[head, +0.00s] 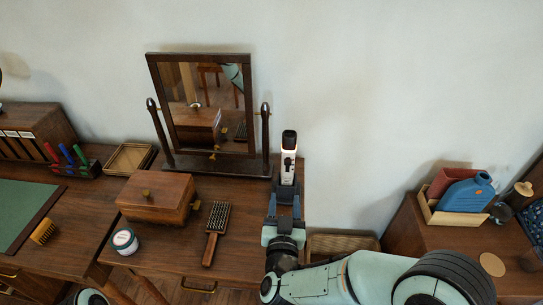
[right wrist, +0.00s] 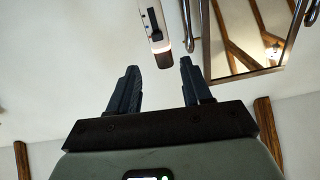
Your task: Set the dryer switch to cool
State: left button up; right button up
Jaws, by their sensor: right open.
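The dryer (head: 289,166) is a slim white upright body with a black top and a dark patch on its front. It stands at the right end of the dressing table, beside the mirror. In the right wrist view the dryer (right wrist: 154,32) lies beyond the fingertips, with a dark slot showing on it; the switch setting is too small to read. My right gripper (head: 286,190) is open and empty, just in front of the dryer's lower part, which it hides. Its open fingers (right wrist: 158,72) show apart in the right wrist view. My left gripper is not in view.
A tilting mirror (head: 210,112) stands left of the dryer. A wooden box (head: 156,198), a brush (head: 215,228) and a white jar (head: 124,241) are on the table (head: 180,258). A wicker basket (head: 342,246) is to the right, near my arm. A side cabinet (head: 440,245) stands further right.

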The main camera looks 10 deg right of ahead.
aim_at(288, 164)
jog(key=shift+n, duration=0.3)
jog(key=x, duration=1.2)
jog(key=shift+w+d, duration=0.25)
